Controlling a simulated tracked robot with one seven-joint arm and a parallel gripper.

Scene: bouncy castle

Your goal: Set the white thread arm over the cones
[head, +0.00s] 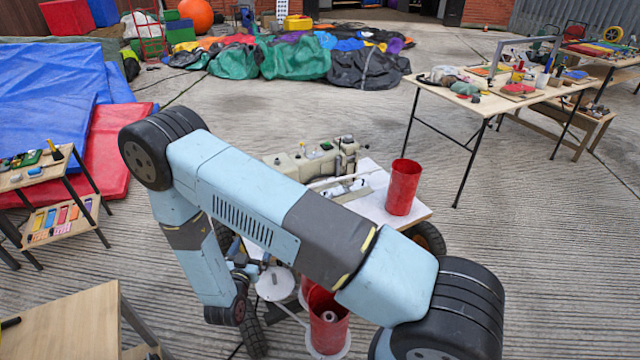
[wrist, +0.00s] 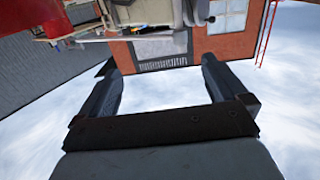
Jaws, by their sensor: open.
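A cream sewing machine (head: 315,163) stands on the white top (head: 425,213) of a wheeled cart. Below its front edge is a red cone or tub (head: 342,335) on a white round base, partly hidden by my arm; more red shows behind it. A white disc (head: 275,285) and a thin pale bar lie left of it; I cannot tell which part is the thread arm. My gripper (wrist: 162,72) is open in the wrist view, with nothing between its fingers. In the head view its tips are not clear, low at the cart's left side.
A red bin (head: 403,187) stands on the cart's right corner. Cluttered tables (head: 545,95) stand at right and small wooden tables at left. Blue and red mats (head: 50,95) lie at far left. The concrete between is mostly clear.

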